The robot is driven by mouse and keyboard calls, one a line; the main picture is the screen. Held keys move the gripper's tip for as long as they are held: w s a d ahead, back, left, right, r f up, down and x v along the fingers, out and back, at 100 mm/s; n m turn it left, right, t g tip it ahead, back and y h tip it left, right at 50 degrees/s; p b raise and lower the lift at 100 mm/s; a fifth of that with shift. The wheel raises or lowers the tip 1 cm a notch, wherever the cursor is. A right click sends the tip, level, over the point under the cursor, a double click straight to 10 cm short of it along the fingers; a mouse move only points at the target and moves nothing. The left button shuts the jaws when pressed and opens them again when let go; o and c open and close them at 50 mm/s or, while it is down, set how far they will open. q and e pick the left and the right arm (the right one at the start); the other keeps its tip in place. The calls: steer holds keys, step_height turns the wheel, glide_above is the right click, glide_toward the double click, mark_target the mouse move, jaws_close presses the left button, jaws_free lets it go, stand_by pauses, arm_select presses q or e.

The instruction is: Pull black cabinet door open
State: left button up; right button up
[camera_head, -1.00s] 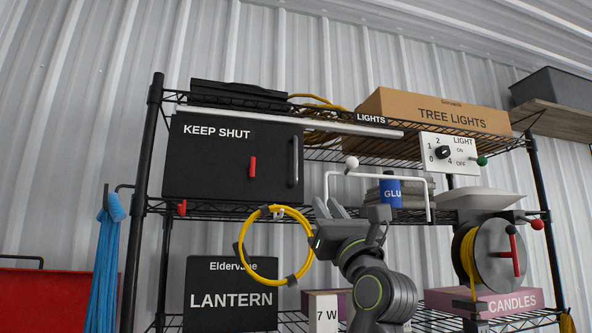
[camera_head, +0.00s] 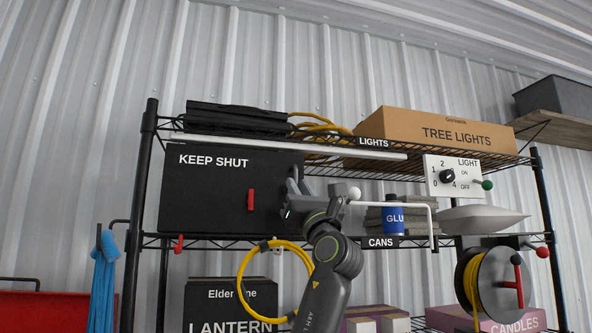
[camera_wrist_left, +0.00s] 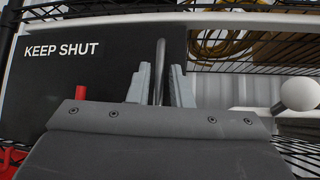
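The black cabinet door (camera_head: 215,205) is marked KEEP SHUT and looks closed on the upper shelf. It also fills the left of the left wrist view (camera_wrist_left: 110,65). A red lever (camera_head: 251,199) stands upright on its face. The door's grey vertical handle (camera_wrist_left: 160,60) is at its right edge, mostly hidden by my gripper in the head view. My left gripper (camera_head: 296,190) is at the handle. In the left wrist view its two grey fingers (camera_wrist_left: 160,88) stand either side of the bar, with a narrow gap showing. My right gripper is not in view.
A white bent rod with a white ball (camera_head: 354,193) is just right of my left gripper. A blue GLU can (camera_head: 393,216) stands behind it. A shelf (camera_head: 320,170) with cables and a TREE LIGHTS box (camera_head: 445,130) is above. A yellow cable loop (camera_head: 245,285) hangs below.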

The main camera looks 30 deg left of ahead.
arm_select(q)
steer(key=shift+p+x, duration=0.5)
steer(key=shift+x, duration=0.7)
steer(key=shift+c, duration=0.2)
jaws_close()
